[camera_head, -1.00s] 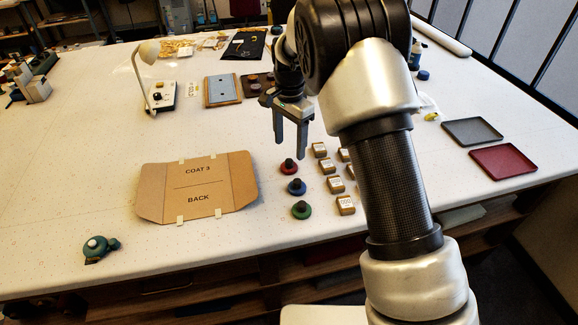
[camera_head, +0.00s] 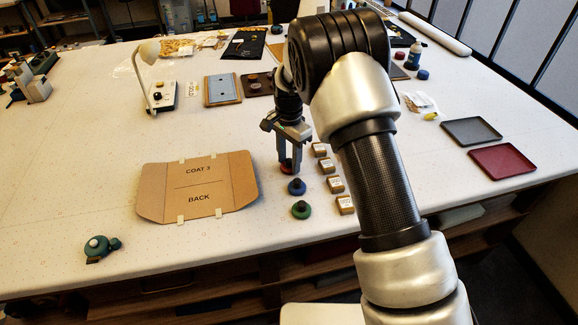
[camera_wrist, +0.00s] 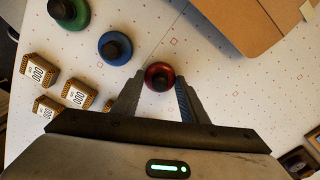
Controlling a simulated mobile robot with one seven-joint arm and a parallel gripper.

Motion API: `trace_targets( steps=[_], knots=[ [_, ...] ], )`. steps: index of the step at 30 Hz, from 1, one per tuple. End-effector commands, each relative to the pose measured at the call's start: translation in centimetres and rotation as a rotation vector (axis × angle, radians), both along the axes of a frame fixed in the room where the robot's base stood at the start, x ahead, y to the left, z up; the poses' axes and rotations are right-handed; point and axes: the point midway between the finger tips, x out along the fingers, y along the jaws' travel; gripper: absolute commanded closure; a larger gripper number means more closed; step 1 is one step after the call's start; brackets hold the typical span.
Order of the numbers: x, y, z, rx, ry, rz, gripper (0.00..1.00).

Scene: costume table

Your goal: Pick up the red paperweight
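The red paperweight (camera_wrist: 159,76), a round disc with a black knob, stands on the white table. In the wrist view it lies between the tips of my gripper's two fingers (camera_wrist: 158,92), with the fingers apart and small gaps beside the knob. In the head view my gripper (camera_head: 287,168) points straight down over the red paperweight (camera_head: 286,169), and the fingers hide most of it. The paperweight appears to rest on the table. I cannot tell whether the fingers touch its rim.
A blue paperweight (camera_head: 297,187) and a green one (camera_head: 301,210) stand in a row in front of it. Several small cardboard boxes (camera_head: 334,185) stand close on the right. A cardboard pattern (camera_head: 198,188) lies to the left, with bare table between.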

Motion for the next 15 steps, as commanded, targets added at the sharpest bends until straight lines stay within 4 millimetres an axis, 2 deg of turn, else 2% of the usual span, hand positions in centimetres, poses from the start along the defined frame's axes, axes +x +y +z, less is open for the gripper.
trace_targets(
  steps=[1, 5, 11, 15],
  knots=[
    [0.0, 0.0, 0.0, 0.0, 0.0, 0.0, 0.7],
    [0.0, 0.0, 0.0, 0.0, 0.0, 0.0, 0.91],
    [0.1, 0.0, 0.1, 0.0, -0.001, 0.0, 0.91],
    [0.1, 0.0, 1.2, 0.001, -0.004, 0.0, 0.91]
  ],
)
